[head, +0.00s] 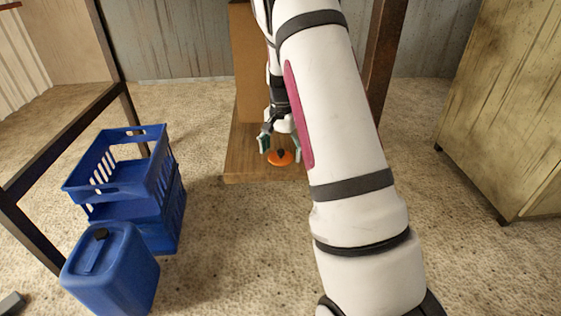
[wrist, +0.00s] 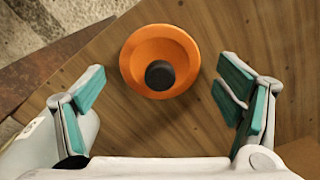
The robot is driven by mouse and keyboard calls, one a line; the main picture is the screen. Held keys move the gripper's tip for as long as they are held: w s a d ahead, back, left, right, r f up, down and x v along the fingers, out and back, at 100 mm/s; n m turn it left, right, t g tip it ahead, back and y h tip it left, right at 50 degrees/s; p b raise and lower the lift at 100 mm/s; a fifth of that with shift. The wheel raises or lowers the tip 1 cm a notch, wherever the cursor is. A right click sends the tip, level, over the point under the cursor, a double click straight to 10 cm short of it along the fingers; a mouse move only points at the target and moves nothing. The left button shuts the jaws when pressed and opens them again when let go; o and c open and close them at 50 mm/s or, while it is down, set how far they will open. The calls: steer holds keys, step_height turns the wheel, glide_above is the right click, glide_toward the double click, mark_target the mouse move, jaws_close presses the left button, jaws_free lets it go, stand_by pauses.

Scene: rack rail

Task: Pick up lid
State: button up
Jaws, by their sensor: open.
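The lid (wrist: 190,51) is a round orange disc with a black knob (wrist: 160,75) in its middle. It lies on a wooden board in the wrist view, just ahead of my gripper and roughly centred between the fingers. In the head view the lid (head: 271,158) shows small near the board's front edge. My gripper (wrist: 160,92) is open and empty, with teal finger pads spread wide on either side. In the head view my gripper (head: 281,150) is just above the lid, partly hidden by my arm.
The wooden board (head: 240,160) has a brown upright panel (head: 250,70) behind it. Blue crates (head: 160,180) and a blue canister (head: 115,275) stand at left by a dark metal frame (head: 75,112). A worn cabinet (head: 505,110) stands at right.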

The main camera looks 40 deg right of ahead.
steer(key=shift+r, duration=0.1)
steer(key=c, duration=1.3)
steer(key=shift+s, duration=0.1)
steer(key=shift+c, duration=1.2)
